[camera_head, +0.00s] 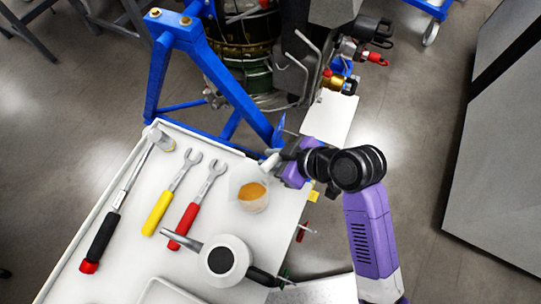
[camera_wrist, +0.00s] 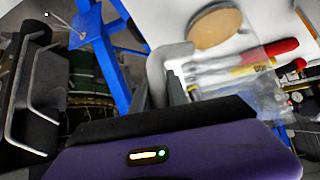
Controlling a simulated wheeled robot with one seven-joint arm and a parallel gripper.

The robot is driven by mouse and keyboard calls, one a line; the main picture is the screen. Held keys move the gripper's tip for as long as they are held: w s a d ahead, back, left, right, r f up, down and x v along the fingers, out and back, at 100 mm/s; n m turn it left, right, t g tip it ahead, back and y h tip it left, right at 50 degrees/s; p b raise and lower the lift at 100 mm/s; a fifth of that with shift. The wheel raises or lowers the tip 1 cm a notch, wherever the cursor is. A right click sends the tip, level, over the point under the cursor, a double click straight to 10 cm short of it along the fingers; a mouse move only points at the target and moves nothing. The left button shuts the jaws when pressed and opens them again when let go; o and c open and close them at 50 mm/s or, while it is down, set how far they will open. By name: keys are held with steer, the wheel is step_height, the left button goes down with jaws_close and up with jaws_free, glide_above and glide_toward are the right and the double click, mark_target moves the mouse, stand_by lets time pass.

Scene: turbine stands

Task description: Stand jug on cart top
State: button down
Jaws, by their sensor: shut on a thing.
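The jug (camera_head: 248,180) is a clear, pale container with amber liquid in it, seen from above over the right part of the white cart top (camera_head: 130,245). My gripper (camera_head: 272,163) is at the jug's upper right side, shut on it; the exact grip is small and partly hidden. In the wrist view the amber liquid of the jug (camera_wrist: 216,28) shows as a round disc beyond my gripper (camera_wrist: 176,80). The jug looks upright. I cannot tell whether its base touches the cart top.
On the cart lie a black-handled tool (camera_head: 105,232), a yellow-handled wrench (camera_head: 157,212) and a red-handled wrench (camera_head: 187,220). A white round can with a spout (camera_head: 236,272) stands below the jug. A blue turbine stand (camera_head: 160,75) rises behind the cart. Open floor lies at right.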

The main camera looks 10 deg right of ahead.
steer(key=shift+f, duration=0.3)
steer(key=c, duration=1.2)
jaws_free()
steer(key=shift+o, duration=0.7)
steer(key=p+v, duration=0.5)
steer(key=v, duration=0.2)
steer(key=shift+f, duration=0.1)
